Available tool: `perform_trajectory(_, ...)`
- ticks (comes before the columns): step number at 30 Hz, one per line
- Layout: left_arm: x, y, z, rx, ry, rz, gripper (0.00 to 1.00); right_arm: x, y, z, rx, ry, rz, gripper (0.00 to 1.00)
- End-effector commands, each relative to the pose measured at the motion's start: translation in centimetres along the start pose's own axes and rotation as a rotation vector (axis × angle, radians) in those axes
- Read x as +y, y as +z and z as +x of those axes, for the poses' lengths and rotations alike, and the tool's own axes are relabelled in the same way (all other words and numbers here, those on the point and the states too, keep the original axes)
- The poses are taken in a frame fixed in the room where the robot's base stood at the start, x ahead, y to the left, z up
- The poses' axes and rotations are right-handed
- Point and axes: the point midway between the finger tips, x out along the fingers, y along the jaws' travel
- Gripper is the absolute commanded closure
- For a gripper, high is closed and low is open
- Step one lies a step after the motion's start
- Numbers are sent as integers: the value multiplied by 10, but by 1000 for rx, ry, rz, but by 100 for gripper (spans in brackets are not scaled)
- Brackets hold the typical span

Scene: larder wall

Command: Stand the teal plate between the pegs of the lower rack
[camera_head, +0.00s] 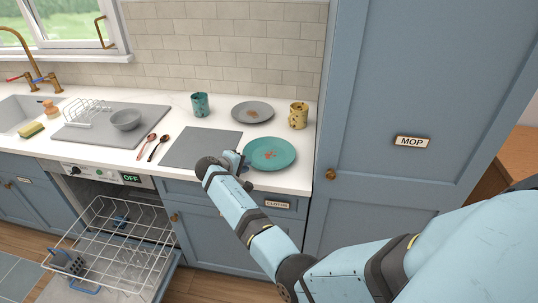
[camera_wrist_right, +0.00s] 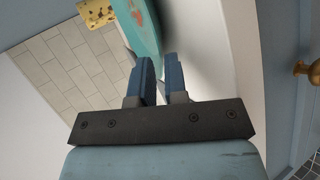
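The teal plate (camera_head: 270,152), with reddish food marks, lies about flat on the white counter. My right gripper (camera_head: 243,163) is at its left front rim. In the right wrist view the plate (camera_wrist_right: 146,30) shows nearly edge-on, and its rim runs between the close-set fingertips (camera_wrist_right: 159,62) of my right gripper, which look shut on it. My left gripper is not in view.
A grey plate (camera_head: 253,112), a yellow spotted mug (camera_head: 298,115) and a teal mug (camera_head: 200,105) stand behind. A tall blue cabinet (camera_head: 400,90) bounds the right.

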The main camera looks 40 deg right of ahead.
Motion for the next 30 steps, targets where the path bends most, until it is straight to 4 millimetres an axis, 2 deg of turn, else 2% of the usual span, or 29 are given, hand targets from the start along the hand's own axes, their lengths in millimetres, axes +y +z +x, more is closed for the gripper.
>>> perform_trajectory(3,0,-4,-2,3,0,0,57,1,0,17,-1,1,-1,87)
perform_trajectory(7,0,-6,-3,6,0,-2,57,1,0,24,1,0,0,87)
perform_trajectory(13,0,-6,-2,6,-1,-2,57,0,0,25,1,0,0,87)
perform_trajectory(15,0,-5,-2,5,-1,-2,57,0,0,25,1,0,0,100)
perform_trajectory(30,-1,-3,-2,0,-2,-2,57,1,0,24,1,0,-1,100)
